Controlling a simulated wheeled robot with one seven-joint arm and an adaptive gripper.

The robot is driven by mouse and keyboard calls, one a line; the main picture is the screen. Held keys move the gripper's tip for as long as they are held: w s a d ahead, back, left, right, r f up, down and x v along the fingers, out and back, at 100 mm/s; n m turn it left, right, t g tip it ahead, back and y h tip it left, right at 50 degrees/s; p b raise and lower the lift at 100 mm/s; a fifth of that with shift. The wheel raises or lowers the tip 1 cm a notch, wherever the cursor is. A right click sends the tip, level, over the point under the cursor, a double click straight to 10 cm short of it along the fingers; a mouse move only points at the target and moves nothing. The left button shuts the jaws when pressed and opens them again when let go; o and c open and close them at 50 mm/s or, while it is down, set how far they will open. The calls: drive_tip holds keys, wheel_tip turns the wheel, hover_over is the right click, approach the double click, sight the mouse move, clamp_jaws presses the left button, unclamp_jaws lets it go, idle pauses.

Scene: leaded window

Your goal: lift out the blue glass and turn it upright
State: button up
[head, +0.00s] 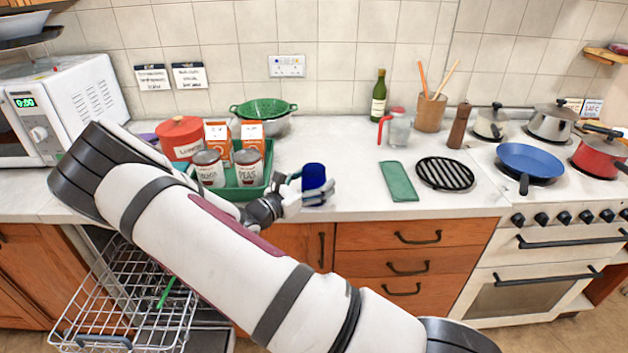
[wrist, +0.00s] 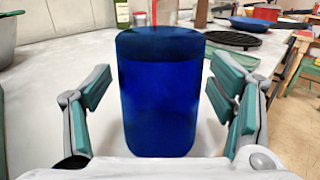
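The blue glass (head: 313,176) stands on the worktop near its front edge, left of centre in the head view. It fills the middle of the wrist view (wrist: 160,105), vertical, with its wider end up; I cannot tell for sure whether that end is the open rim. My gripper (head: 316,193) is around the glass at worktop level. In the wrist view my gripper (wrist: 162,95) has a finger on each side of the glass, spread, with narrow gaps between pads and glass. The pulled-out dishwasher rack (head: 130,305) is below, at lower left, partly behind my arm.
A green tray (head: 238,190) with cans and cartons stands just left of the glass. A green cloth (head: 398,181), black trivet (head: 445,173) and glass jug (head: 397,130) are to the right. The worktop between glass and cloth is clear.

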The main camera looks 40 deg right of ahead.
drive_tip(key=c, duration=1.3)
drive_tip(key=shift+c, duration=1.1)
drive_tip(key=shift+r, duration=0.1)
